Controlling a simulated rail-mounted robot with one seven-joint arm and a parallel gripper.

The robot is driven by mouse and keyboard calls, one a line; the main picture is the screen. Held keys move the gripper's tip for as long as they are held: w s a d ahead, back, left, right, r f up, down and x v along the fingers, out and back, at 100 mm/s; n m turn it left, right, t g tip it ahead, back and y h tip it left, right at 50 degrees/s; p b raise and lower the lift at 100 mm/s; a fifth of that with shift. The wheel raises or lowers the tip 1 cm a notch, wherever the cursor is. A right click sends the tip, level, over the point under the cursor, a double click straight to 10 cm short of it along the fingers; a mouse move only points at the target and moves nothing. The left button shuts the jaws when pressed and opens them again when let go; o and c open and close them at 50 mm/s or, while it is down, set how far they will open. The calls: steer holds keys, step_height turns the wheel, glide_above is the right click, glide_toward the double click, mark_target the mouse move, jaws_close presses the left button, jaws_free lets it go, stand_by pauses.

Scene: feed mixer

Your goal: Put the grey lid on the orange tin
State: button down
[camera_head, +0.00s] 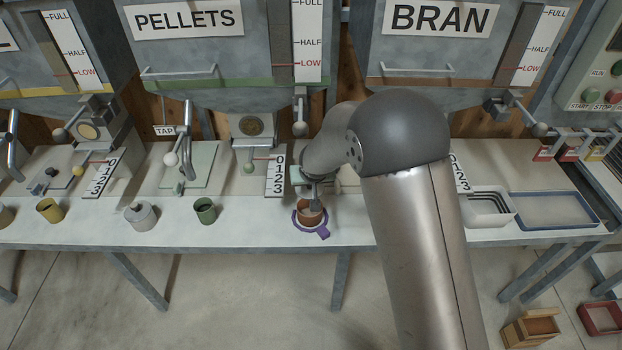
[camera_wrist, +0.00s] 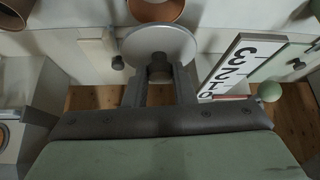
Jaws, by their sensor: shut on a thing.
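My gripper (camera_wrist: 160,76) is shut on the knob of the grey lid (camera_wrist: 160,42), a round pale disc in the wrist view. The orange tin (camera_head: 310,216) is an open brown-orange cup on the counter in the head view, below my gripper (camera_head: 316,188). In the wrist view the orange tin (camera_wrist: 157,10) shows at the top edge, cut off by the frame and partly covered by the lid. The lid appears apart from the tin, though the exact gap cannot be told. In the head view my arm and gripper mostly hide the lid.
A purple ring with a handle (camera_head: 323,232) lies around the orange tin's foot. A green tin (camera_head: 205,211), a grey lidded pot (camera_head: 140,216) and a yellow tin (camera_head: 49,210) stand to the left. A number board (camera_head: 276,176) stands just behind. Counter between the tins is clear.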

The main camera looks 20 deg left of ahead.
mark_target(310, 191)
steer(key=shift+f+b, duration=1.05)
steer(key=shift+f, duration=1.2)
steer(key=shift+f+b, duration=1.45)
steer(key=shift+b, duration=0.45)
steer(key=shift+b, duration=0.3)
steer(key=shift+b, duration=0.45)
steer(key=c, duration=0.7)
jaws_free()
steer(key=shift+r, duration=0.1)
steer(key=shift+r+p, duration=2.25)
steer(key=shift+r, duration=2.2)
